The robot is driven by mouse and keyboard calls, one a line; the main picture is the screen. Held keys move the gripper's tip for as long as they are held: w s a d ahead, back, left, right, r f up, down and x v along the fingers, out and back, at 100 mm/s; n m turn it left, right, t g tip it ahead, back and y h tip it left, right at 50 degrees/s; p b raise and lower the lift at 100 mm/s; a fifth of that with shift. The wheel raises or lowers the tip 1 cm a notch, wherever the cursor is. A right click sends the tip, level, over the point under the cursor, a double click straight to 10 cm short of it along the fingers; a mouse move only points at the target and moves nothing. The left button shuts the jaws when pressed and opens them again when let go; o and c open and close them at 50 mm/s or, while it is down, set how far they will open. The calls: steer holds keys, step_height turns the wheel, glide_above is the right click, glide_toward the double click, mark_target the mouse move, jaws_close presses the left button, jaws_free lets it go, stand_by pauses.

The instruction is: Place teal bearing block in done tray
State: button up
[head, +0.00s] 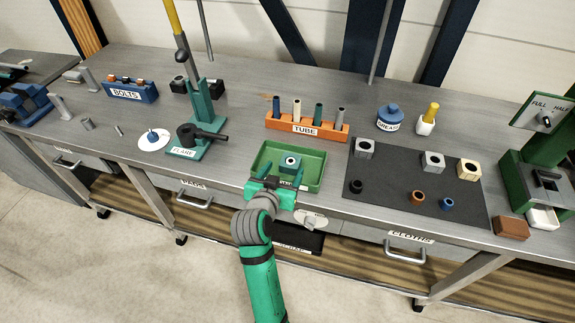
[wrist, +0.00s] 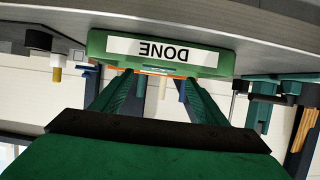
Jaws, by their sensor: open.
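The teal bearing block (head: 290,161) sits inside the green done tray (head: 316,180), near its middle. It stands upright with its round bore facing up. The tray's front wall with the DONE label (wrist: 160,50) shows upside down in the wrist view, and it hides the block there. My gripper (head: 278,183) is at the tray's front edge, in front of the block and apart from it. In the wrist view my gripper (wrist: 157,92) is open, with nothing between its two fingers.
A dark mat (head: 400,191) right of the tray holds grey and cream blocks and small bushings. An orange tube rack (head: 308,128) stands behind the tray. The teal flare press (head: 198,122) stands at left. Bare bench lies between press and tray.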

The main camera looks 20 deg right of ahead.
steer(key=v, duration=0.6)
steer(key=s+a+f+n+t+y, duration=0.1)
steer(key=s+a+f+n+y, duration=0.2)
steer(key=s+a+f, duration=0.35)
steer(key=s+a+f+n+t+y, duration=0.15)
steer(key=s+a+f, duration=0.25)
steer(key=s+f, duration=0.4)
steer(key=s+a+r+n+t+y, duration=0.1)
steer(key=s+r, duration=0.1)
steer(key=s, duration=0.8)
steer(key=s+a+r+n+y, duration=0.1)
steer(key=s+r+y, duration=0.1)
steer(key=s, duration=0.9)
steer(key=shift+a+t, duration=0.35)
steer(key=shift+r, duration=0.15)
steer(key=shift+s, duration=0.2)
steer(key=shift+c, duration=0.3)
